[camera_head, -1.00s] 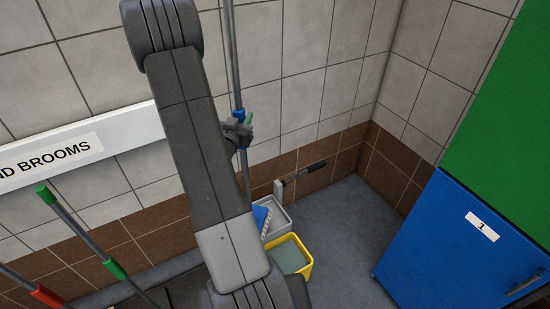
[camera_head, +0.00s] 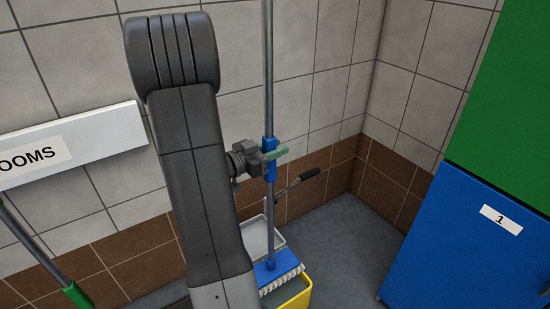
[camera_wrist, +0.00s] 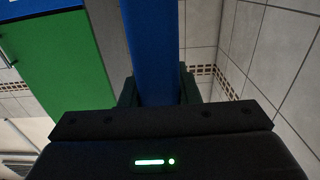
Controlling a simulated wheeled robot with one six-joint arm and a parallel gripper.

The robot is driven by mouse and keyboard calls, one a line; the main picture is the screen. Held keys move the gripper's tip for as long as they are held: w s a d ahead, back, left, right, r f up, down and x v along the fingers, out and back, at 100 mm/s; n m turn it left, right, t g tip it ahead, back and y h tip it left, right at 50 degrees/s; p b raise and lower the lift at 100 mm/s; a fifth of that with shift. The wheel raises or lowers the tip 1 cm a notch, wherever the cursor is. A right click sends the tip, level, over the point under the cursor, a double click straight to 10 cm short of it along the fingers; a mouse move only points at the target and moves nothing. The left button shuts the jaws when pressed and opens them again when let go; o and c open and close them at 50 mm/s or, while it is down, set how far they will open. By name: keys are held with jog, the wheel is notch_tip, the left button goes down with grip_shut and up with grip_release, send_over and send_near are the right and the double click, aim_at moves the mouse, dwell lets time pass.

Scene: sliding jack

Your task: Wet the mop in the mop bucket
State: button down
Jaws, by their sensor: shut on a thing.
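The mop has a long grey pole (camera_head: 268,75) with a blue grip sleeve and a blue head with a white fringe (camera_head: 278,272). My gripper (camera_head: 271,154) is shut on the blue sleeve; the sleeve also fills the upper middle of the wrist view (camera_wrist: 151,50), between the fingers. The pole stands nearly upright. The mop bucket has a yellow tub (camera_head: 297,293) and a grey wringer part (camera_head: 258,236) behind it. The mop head appears over the bucket between these parts; whether it touches is unclear. My arm hides the bucket's left side.
A black-handled lever (camera_head: 308,174) rises behind the bucket. A blue cabinet door (camera_head: 465,240) marked 1, with green above, stands at the right. A green-sleeved broom handle (camera_head: 76,294) is at lower left. Grey floor (camera_head: 345,240) is open between bucket and cabinet.

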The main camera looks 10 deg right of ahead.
notch_tip(320, 180, down, 15)
jog(key=b, duration=1.1)
jog(key=shift+b, duration=0.3)
jog(key=shift+s+f+b, duration=0.15)
jog(key=shift+f+b, duration=0.2)
jog(key=shift+f, duration=0.3)
dwell(1.6)
notch_tip(320, 180, up, 14)
jog(key=p, duration=1.2)
jog(key=shift+r, duration=0.15)
dwell(0.7)
